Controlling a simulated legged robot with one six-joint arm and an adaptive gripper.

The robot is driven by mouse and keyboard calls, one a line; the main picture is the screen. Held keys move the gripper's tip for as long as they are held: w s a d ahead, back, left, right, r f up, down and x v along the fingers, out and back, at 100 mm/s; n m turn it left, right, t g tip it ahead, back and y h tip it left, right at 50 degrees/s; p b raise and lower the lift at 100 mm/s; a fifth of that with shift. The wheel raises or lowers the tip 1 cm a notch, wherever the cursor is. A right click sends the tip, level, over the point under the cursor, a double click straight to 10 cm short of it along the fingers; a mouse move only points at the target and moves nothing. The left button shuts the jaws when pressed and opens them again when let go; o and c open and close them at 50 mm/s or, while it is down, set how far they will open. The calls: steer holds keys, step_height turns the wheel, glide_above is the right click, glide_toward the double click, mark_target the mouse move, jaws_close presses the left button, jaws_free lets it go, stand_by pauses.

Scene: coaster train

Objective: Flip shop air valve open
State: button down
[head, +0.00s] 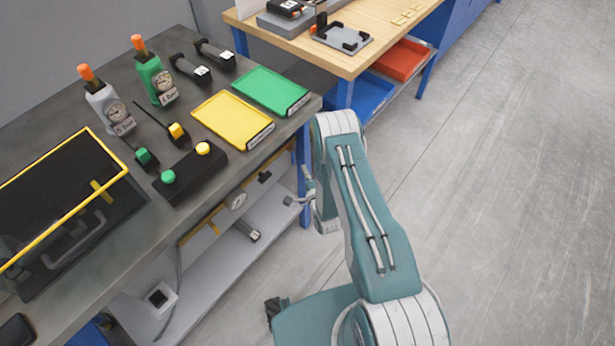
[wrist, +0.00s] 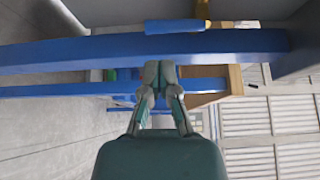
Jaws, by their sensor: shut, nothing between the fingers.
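A yellow air pipe (head: 200,238) runs under the front edge of the dark bench, with a round white gauge (head: 238,201) on it. A small black fitting (head: 264,177) sits farther right along this line; I cannot tell whether it is the valve lever or how it is turned. The wrist view shows my gripper (wrist: 158,72) shut and empty, pointing toward blue bars (wrist: 120,50). A blue cylinder (wrist: 174,26) with a yellow end lies beyond them.
A lower shelf (head: 215,275) lies below. A wooden table (head: 375,30) stands behind. The floor (head: 510,190) right is clear.

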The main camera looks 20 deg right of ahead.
mark_target(294, 162)
steer(key=w, duration=0.4)
steer(key=shift+w+a, duration=0.25)
steer(key=shift+w, duration=0.15)
steer(key=shift+s+a+f+m+g, duration=0.1)
steer(key=shift+s+a+m+g, duration=0.15)
steer(key=shift+m, duration=0.2)
steer(key=shift+a+m+g, duration=0.15)
steer(key=shift+m+g, duration=0.2)
steer(key=shift+m, duration=0.1)
steer(key=shift+s+a+m+g+y, duration=0.4)
steer(key=shift+m+g, duration=0.3)
steer(key=shift+m, duration=0.3)
steer(key=shift+s+a+r+m+g+y, duration=0.2)
steer(key=shift+s+a+r+m+g, duration=0.35)
steer(key=shift+a+r+m, duration=0.25)
steer(key=shift+s+a+r+m+g+y, duration=0.2)
steer(key=shift+s+a+r+m+g, duration=0.35)
steer(key=shift+a+r, duration=0.3)
steer(key=shift+w+r, duration=0.1)
steer(key=shift+r, duration=0.05)
